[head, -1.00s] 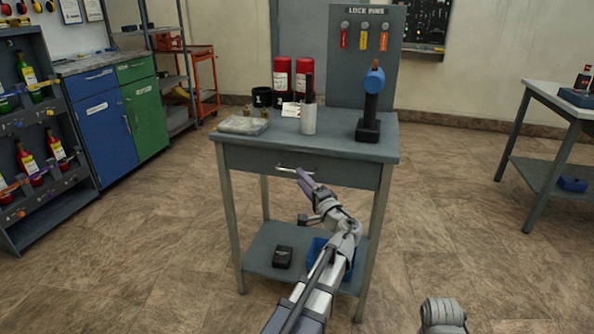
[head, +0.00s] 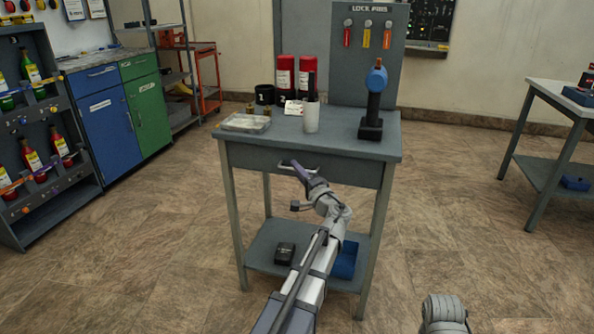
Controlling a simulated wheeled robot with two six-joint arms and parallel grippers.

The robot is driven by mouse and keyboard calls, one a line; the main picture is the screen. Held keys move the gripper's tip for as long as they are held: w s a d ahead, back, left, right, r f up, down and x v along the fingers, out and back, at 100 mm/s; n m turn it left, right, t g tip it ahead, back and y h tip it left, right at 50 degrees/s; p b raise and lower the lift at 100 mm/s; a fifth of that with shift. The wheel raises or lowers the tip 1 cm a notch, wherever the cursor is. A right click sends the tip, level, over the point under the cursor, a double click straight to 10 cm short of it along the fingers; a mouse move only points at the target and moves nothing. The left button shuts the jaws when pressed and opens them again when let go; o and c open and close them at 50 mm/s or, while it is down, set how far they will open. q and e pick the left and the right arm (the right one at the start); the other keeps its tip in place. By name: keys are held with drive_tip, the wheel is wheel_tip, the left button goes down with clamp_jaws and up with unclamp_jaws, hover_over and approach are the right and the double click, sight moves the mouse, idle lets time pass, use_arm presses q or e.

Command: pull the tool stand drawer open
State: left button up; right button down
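The tool stand (head: 228,200) is a grey metal table in the middle of the head view. Its drawer (head: 350,170) sits under the top, and the front looks flush with the frame, so it appears closed. The drawer's handle is mostly covered by my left gripper (head: 292,168), whose fingertips are at the handle, in front of the drawer's middle. Whether the fingers are open or closed around the handle cannot be told. My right gripper is out of view; only a grey part of that arm shows at the lower right.
The lower shelf holds a blue bin (head: 345,262) and a black box (head: 285,253). Floor around is clear.

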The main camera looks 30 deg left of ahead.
use_arm(q)
clamp_jaws()
idle(0.9)
drive_tip(key=shift+s+d, duration=0.1)
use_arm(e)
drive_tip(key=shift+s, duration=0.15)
